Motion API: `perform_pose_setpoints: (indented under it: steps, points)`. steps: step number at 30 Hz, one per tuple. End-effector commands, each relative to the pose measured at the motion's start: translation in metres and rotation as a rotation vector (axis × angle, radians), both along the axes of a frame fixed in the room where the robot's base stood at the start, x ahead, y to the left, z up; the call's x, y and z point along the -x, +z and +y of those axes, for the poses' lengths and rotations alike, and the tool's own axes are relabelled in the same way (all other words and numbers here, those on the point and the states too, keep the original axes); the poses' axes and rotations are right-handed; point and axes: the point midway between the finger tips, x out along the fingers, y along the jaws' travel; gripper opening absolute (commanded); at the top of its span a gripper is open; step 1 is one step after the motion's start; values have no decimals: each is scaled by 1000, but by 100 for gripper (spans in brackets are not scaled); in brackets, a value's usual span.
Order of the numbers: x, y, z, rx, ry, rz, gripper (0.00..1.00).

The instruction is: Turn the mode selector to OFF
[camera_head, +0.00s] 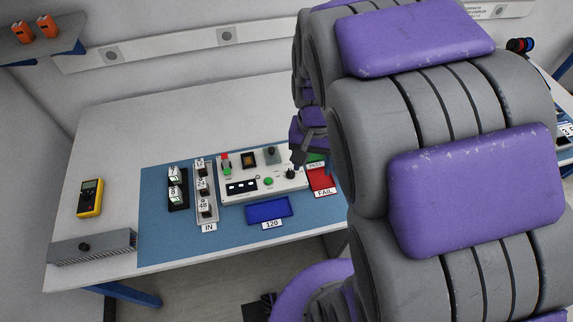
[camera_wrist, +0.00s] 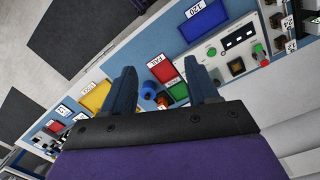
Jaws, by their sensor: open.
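A light control panel (camera_head: 262,186) lies on the blue mat, with a red-topped switch, a green button and small displays. A dark knob (camera_head: 290,174), which looks like the mode selector, sits at its right end; its pointer direction and labels are too small to read. My gripper (camera_head: 299,156) is just above and behind this knob, partly covered by my arm. In the wrist view my gripper (camera_wrist: 160,68) is open, with nothing held.
A red FAIL tray (camera_head: 321,180) and a green tray (camera_head: 316,158) lie right of the panel. A blue tray (camera_head: 268,210) marked 120 is in front. A rack (camera_head: 206,190) marked IN is at left. A yellow meter (camera_head: 90,197) lies farther left.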

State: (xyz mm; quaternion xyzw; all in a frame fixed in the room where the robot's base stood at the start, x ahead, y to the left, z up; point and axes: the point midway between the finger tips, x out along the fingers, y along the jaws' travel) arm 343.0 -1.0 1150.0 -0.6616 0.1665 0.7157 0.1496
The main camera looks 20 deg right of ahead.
Motion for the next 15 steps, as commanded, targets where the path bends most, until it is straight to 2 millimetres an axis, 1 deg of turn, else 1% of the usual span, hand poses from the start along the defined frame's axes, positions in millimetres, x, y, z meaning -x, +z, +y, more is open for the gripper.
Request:
perform_pose_setpoints:
  steps: [1,3,9,12,15]
  points:
    - [-18,-12,-3,6,-37,-1,59]
    - [-44,-23,-5,10,-89,-17,59]
    - [-110,-64,2,25,-218,-48,59]
    - [-137,-84,6,26,-266,-63,59]
    - [-154,-100,11,23,-303,-71,59]
